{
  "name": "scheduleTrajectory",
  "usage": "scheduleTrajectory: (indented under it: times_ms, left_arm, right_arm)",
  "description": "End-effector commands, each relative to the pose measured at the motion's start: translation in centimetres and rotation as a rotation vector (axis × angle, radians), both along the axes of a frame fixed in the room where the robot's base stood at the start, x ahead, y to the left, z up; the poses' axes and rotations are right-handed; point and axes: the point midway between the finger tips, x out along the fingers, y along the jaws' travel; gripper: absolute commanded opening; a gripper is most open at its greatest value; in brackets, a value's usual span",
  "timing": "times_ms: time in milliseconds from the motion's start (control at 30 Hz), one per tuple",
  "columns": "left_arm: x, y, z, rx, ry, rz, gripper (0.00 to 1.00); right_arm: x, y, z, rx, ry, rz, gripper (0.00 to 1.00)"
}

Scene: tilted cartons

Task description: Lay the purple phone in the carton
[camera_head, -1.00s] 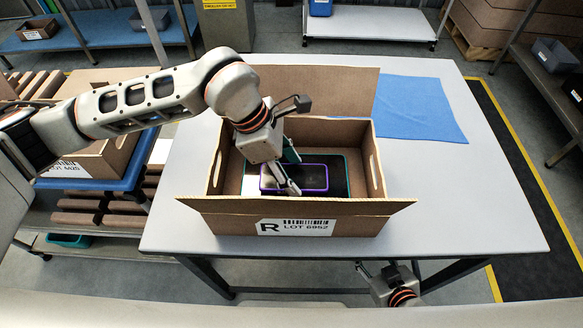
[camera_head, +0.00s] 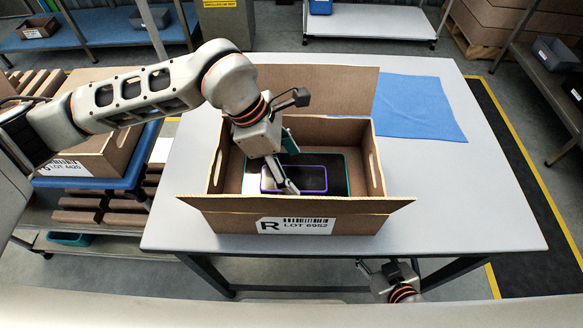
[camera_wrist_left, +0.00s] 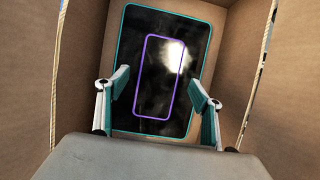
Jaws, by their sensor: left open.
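The purple-rimmed phone (camera_head: 306,180) lies inside the open cardboard carton (camera_head: 222,222), on a dark, flat teal-rimmed thing like a tablet (camera_head: 340,172). In the left wrist view the phone (camera_wrist_left: 158,78) lies flat within the outline of the teal-rimmed tablet (camera_wrist_left: 130,40), with a bright reflection near its top right. My left gripper (camera_head: 291,170) reaches down into the carton above the phone. Its two fingers stand apart in the left wrist view (camera_wrist_left: 159,80), one on each side of the phone, with nothing between them. My right gripper (camera_head: 388,270) is low at the table's front edge, only partly visible.
The carton's front flap (camera_head: 350,207) and back flap (camera_head: 340,85) stand folded out. A blue cloth (camera_head: 420,108) lies on the white table (camera_head: 460,190) at the back right. Another carton (camera_head: 95,160) stands on a blue-edged stand at left. The table right of the carton is clear.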

Motion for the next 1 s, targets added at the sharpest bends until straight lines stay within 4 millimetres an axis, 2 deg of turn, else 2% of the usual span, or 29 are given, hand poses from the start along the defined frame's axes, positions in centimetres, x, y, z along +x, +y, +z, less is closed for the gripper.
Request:
scheduleTrajectory:
  times_ms: [300,500,700,1000]
  left_arm:
    - [0.2,2.7,6.3,0.0,-0.007,0.002,0.66]
    - [0.2,3.9,9.1,0.0,-0.005,0.002,0.66]
    - [0.1,4.3,10.3,0.001,-0.002,0.001,0.66]
    - [0.1,4.4,10.3,0.0,-0.002,0.001,0.66]
  right_arm:
    - [-0.2,0.0,-0.6,0.0,0.007,0.0,0.4]
    - [-0.3,0.0,-0.7,0.0,0.008,0.001,0.4]
    - [-0.2,0.1,-0.5,0.001,0.004,0.001,0.4]
    - [-0.1,0.1,-0.3,0.002,0.001,0.001,0.4]
